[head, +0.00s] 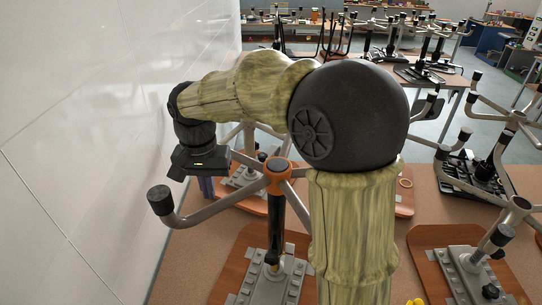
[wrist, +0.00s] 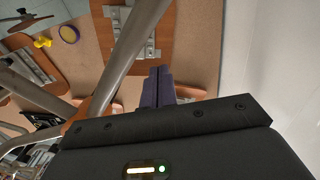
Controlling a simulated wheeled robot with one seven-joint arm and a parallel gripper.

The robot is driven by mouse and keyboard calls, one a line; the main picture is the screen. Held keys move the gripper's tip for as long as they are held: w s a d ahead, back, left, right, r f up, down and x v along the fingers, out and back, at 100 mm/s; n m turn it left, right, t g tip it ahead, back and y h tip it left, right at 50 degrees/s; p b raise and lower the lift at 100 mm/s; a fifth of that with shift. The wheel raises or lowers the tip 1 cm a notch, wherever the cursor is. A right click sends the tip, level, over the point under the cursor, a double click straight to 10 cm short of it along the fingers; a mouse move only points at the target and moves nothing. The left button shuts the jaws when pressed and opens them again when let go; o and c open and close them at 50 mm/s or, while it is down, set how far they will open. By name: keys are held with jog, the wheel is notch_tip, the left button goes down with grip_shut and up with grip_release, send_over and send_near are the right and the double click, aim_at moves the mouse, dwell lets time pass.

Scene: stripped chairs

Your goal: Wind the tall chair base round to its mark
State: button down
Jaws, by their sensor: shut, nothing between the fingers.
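A chair base with an orange hub (head: 278,172), a dark upright column and grey arms stands at the centre of the head view on a grey plate (head: 262,282) on a brown board. It looks like the tall base. One arm (head: 190,219) curves out to the left and ends in a black cap (head: 160,199). My gripper (head: 206,188) is shut and empty, pointing down left of the hub, near this base's arms. In the wrist view its purple fingers (wrist: 158,88) lie just right of a grey arm (wrist: 128,55); I cannot tell whether they touch. I cannot make out a mark.
A white wall (head: 80,130) stands close on the left. More upturned chair bases stand on the right (head: 515,205) and behind. My own arm hides part of the middle.

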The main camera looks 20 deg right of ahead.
aim_at(216, 202)
jog(key=shift+s+d, duration=0.1)
jog(key=shift+s, duration=0.6)
jog(key=shift+s+d+f+b, duration=0.1)
jog(key=shift+s+d+b, duration=0.15)
jog(key=shift+s, duration=0.5)
jog(key=shift+s+d+b, duration=0.15)
jog(key=shift+s+b, duration=0.1)
jog(key=shift+s, duration=0.45)
jog(key=shift+s, duration=0.1)
